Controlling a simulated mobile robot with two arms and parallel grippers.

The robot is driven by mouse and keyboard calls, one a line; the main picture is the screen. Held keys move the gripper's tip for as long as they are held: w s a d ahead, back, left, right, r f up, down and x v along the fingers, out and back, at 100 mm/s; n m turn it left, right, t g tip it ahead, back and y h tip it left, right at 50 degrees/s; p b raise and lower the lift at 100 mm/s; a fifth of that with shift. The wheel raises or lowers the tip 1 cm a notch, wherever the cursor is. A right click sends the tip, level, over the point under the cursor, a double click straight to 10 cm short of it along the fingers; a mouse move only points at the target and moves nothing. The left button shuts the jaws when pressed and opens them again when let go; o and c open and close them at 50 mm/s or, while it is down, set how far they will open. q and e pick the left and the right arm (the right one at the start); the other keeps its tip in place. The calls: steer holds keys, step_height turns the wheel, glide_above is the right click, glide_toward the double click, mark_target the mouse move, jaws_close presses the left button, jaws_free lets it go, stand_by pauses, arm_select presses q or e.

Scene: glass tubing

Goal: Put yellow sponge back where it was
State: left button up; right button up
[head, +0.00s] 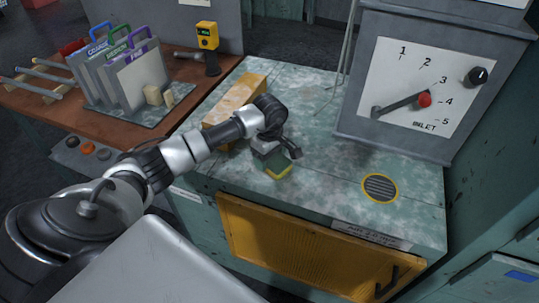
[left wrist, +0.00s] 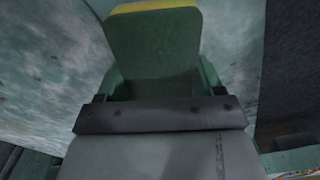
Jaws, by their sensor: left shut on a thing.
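My left gripper (head: 276,158) is over the worn green-grey worktop, left of the round vent, and points down. It is shut on the yellow sponge (head: 281,172), which shows a dark green face with a yellow edge. In the left wrist view the sponge (left wrist: 155,45) is between the green fingers of the gripper (left wrist: 158,85), with its yellow strip at the top. The sponge is at or just above the worktop; I cannot tell if it touches. My right gripper is not in view.
A yellowish block (head: 238,94) lies behind my left arm. A round vent (head: 380,187) is in the worktop at right, and an inlet dial box (head: 425,90) stands at the back right. A rack of labelled folders (head: 135,80) is at left. The worktop (head: 325,165) is clear around the vent.

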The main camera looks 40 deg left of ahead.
arm_select(q)
steer(key=o, duration=0.8)
steer(key=shift+f, duration=0.1)
steer(key=shift+r, duration=0.65)
step_height(320, 180, up, 11)
steer(key=shift+r+b, duration=0.1)
steer(key=shift+b, duration=1)
